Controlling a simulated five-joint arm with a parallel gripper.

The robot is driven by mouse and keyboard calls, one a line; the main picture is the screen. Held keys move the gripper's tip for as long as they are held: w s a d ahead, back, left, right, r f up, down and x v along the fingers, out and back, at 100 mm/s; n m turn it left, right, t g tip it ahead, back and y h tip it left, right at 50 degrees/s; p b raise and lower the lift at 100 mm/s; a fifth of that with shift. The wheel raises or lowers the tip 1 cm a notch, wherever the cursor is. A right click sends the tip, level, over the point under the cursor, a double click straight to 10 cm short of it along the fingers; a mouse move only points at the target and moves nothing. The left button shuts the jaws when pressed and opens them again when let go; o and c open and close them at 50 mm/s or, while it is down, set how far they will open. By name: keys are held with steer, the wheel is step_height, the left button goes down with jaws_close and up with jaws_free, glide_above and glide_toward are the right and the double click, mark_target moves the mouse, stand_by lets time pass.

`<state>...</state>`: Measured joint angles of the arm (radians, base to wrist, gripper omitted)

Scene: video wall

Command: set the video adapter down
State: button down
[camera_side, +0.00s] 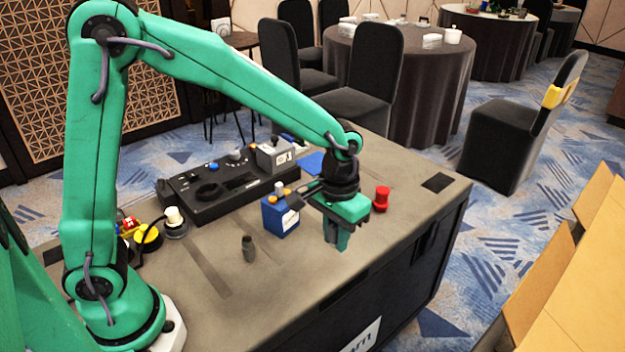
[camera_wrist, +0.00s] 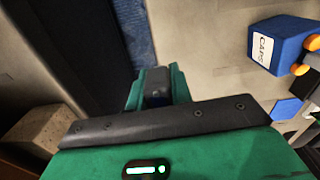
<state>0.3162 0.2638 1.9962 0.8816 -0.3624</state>
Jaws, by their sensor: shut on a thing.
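My gripper (camera_side: 342,243) points down over the front right part of the grey table top (camera_side: 300,290), close to the front edge. Its green fingers are shut on a small dark block, the video adapter (camera_wrist: 157,92), which shows between them in the wrist view (camera_wrist: 157,76). In the side view the fingers hide the adapter. I cannot tell whether it touches the table or hangs just above it.
A blue box marked CAPS (camera_side: 281,219) with orange-topped items stands just left of my gripper. A red knob-shaped piece (camera_side: 381,198) stands behind right. A small dark cylinder (camera_side: 248,248) stands farther left. A black console (camera_side: 215,190) lies behind. Free table surface lies front left.

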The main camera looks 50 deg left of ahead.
steer(key=w+a, duration=0.5)
steer(key=w, duration=0.3)
steer(key=w+a, duration=0.5)
steer(key=w, duration=0.4)
steer(key=shift+w+a+m, duration=0.15)
steer(key=shift+a+m, duration=0.15)
steer(key=shift+a, duration=0.05)
steer(key=w+a+f, duration=0.1)
steer(key=a+f, duration=0.1)
steer(key=a, duration=0.1)
steer(key=w+a+f, duration=0.2)
steer(key=a, duration=0.2)
steer(key=w+a+f, duration=0.1)
steer(key=a+f, duration=0.2)
steer(key=shift+w+a, duration=0.2)
steer(key=shift+a, duration=0.15)
steer(key=shift+f, duration=1.95)
steer(key=shift+f, duration=0.15)
steer(key=c, duration=1.3)
jaws_free()
steer(key=shift+o, duration=0.2)
